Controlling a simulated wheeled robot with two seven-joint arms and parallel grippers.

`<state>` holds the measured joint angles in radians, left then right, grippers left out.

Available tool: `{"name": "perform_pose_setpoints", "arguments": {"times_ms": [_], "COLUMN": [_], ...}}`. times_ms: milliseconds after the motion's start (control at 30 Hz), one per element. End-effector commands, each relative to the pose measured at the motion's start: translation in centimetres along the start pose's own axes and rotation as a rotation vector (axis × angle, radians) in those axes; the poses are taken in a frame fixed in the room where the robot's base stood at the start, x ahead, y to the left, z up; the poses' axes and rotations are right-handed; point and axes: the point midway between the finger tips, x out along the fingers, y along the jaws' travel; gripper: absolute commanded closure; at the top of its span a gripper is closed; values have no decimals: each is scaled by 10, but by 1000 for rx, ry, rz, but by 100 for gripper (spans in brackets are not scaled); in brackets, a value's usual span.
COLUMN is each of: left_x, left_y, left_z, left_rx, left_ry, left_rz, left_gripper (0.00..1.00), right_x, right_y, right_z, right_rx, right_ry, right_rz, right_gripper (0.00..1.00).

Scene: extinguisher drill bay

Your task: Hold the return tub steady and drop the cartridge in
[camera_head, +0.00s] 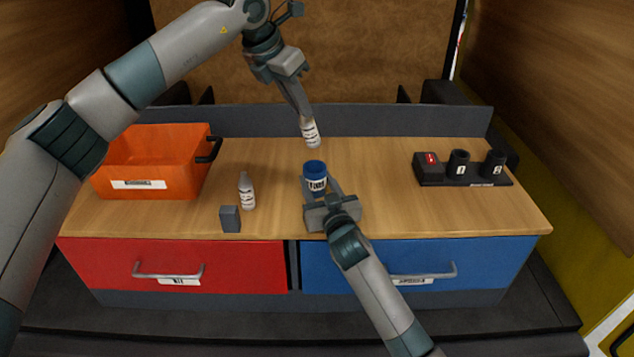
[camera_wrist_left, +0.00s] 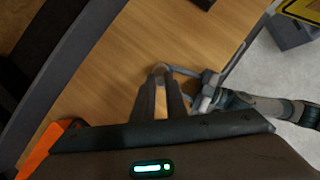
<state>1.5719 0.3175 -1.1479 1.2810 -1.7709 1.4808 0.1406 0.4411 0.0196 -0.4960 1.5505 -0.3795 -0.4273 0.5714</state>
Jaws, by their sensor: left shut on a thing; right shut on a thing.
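A white cartridge (camera_head: 311,134) with a printed label and a grey top hangs slightly tilted from my left gripper (camera_head: 306,115), which is shut on it. They are above and behind a small round blue tub (camera_head: 315,180) with a white label, too small to read. The cartridge is apart from the tub. My right gripper (camera_head: 322,196) is shut on the tub from the front, a finger on each side. In the left wrist view my left fingers (camera_wrist_left: 160,84) point at the worktop; the cartridge is mostly hidden there.
An orange bin (camera_head: 150,175) with a black handle stands at left. A second white bottle (camera_head: 247,191) and a small grey block (camera_head: 230,219) stand left of the tub. A black holder (camera_head: 463,172) sits at right. The worktop (camera_head: 375,165) between is clear.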

Motion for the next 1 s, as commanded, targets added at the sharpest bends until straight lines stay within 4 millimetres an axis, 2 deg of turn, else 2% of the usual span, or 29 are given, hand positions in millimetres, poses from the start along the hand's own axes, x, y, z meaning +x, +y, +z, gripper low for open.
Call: {"name": "perform_pose_setpoints", "arguments": {"times_ms": [1000], "left_x": [52], "left_y": [0], "left_z": [-28], "left_rx": [-1], "left_ry": [0], "left_rz": [1], "left_gripper": [100], "right_x": [0], "right_y": [0], "right_z": [1], "right_rx": [0], "right_ry": [-1], "right_rz": [0], "right_gripper": [83]}}
